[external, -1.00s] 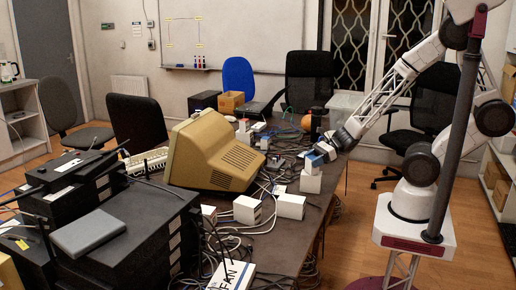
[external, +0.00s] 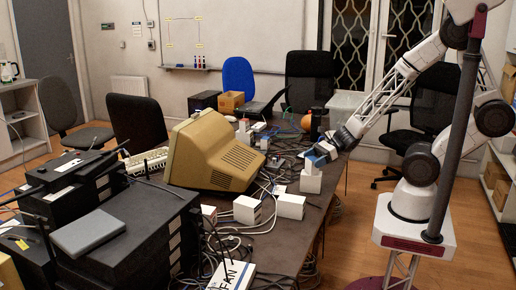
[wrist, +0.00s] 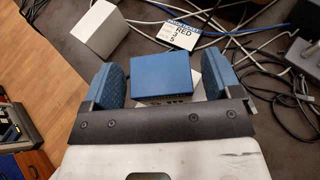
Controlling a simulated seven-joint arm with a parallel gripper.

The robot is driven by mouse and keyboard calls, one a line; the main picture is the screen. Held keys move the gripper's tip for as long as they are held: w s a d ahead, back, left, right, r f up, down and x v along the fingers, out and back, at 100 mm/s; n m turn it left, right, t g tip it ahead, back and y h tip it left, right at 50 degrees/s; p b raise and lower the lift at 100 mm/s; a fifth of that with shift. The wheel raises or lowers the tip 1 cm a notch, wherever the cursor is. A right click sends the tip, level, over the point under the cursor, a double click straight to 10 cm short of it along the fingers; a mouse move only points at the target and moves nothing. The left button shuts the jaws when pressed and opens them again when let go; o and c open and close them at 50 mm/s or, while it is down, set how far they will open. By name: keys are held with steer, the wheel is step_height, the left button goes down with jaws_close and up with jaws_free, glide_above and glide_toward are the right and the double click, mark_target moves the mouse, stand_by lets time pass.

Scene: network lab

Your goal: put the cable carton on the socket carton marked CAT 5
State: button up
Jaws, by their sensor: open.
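A carton with a blue top (wrist: 166,80), which I take to be the cable carton, sits between the fingers of my gripper (wrist: 161,84) in the wrist view. My gripper is open, with a gap beside the carton on each side. In the external view, the blue-topped carton (external: 313,161) rests on a white carton (external: 311,183) near the table's right edge, and my gripper (external: 329,150) is at its upper right. No CAT 5 marking can be read, so I cannot tell whether the lower carton is the socket carton.
Two more white cartons (external: 247,210) (external: 291,206) stand nearer on the table. A card printed RED (wrist: 181,35) lies beyond the blue top. Loose cables (wrist: 245,35) cover much of the table. A beige monitor (external: 213,155) stands to the left.

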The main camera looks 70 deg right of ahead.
steer(key=v, duration=1.1)
steer(key=shift+d, duration=0.2)
stand_by(0.4)
steer(key=shift+s, duration=0.15)
stand_by(0.6)
steer(key=s+a+r+n+g+h, duration=0.1)
steer(key=s+a+r+n+g, duration=0.2)
steer(key=n, duration=0.4)
steer(key=s+a+r+n+g+h, duration=0.1)
steer(key=s+r+n+g, duration=0.1)
steer(key=r+n+g, duration=0.4)
steer(key=s+d+r+n+t+h, duration=0.2)
steer(key=d+r+n+h, duration=0.2)
steer(key=r+n+h, duration=0.3)
step_height(320, 180, up, 3)
steer(key=n, duration=0.6)
steer(key=shift+s+d+r+n+h, duration=0.2)
steer(key=shift+s+d+n+h, duration=0.1)
steer(key=shift+n, duration=0.1)
